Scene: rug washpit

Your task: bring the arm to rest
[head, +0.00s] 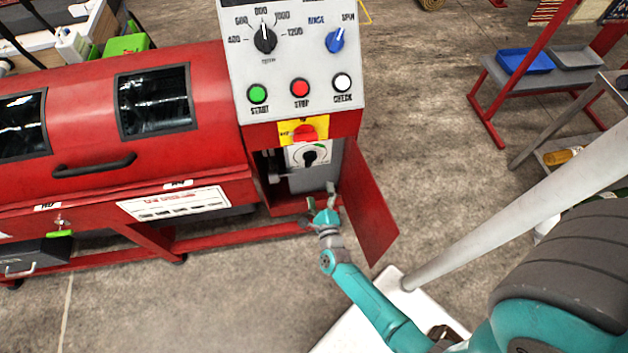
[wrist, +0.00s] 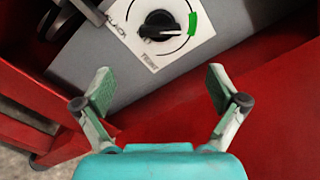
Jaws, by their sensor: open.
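My gripper (head: 322,200) is open and empty in front of the open compartment under the control panel of the red machine (head: 210,130). In the wrist view its two fingers (wrist: 160,90) are spread wide, with nothing between them. A black rotary knob (wrist: 160,25) on a white plate lies beyond the fingertips, apart from them. The knob also shows in the head view (head: 310,155), and its pointer is turned to the right toward a green mark in the wrist view. My teal arm reaches in from the lower right.
A red compartment door (head: 370,205) hangs open close to the right of my gripper. A red emergency button (head: 304,134) sits just above the knob. The control panel (head: 295,55) is higher up. A red-framed bench with a blue tray (head: 525,61) stands at upper right. Floor between is clear.

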